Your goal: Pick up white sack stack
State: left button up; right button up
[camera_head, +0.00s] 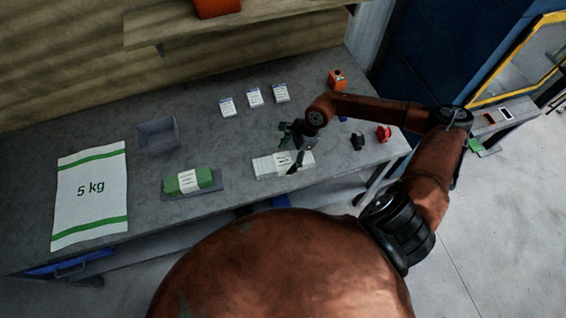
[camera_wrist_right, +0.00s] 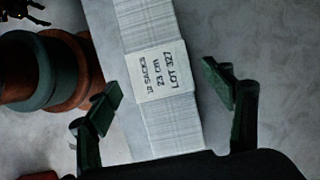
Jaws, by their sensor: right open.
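The white sack stack (camera_head: 268,167) lies on the grey table in the head view, with a paper band around it. In the right wrist view the stack (camera_wrist_right: 185,130) runs between the fingers, and its band label (camera_wrist_right: 160,72) reads "LOT 327" with other text. My right gripper (camera_head: 296,155) is over the right part of the stack. In the right wrist view my right gripper (camera_wrist_right: 165,105) is open, one green-padded finger on each side of the stack, with gaps between. Whether the fingertips touch the table cannot be told. My left gripper is not in view.
A green banded stack (camera_head: 188,181) lies to the left on a dark plate. A large 5 kg sack (camera_head: 90,195), a grey bin (camera_head: 157,135), several small white cards (camera_head: 254,97), an orange item (camera_head: 337,79) and a red item (camera_head: 383,133) are also on the table (camera_head: 200,115).

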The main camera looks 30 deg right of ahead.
aim_at(285, 160)
jog(key=shift+x, duration=2)
jog(key=shift+c, duration=0.5)
jog(key=shift+w, duration=0.1)
jog(key=c, duration=1.5)
jog(key=shift+r, duration=0.1)
jog(key=shift+c, duration=0.2)
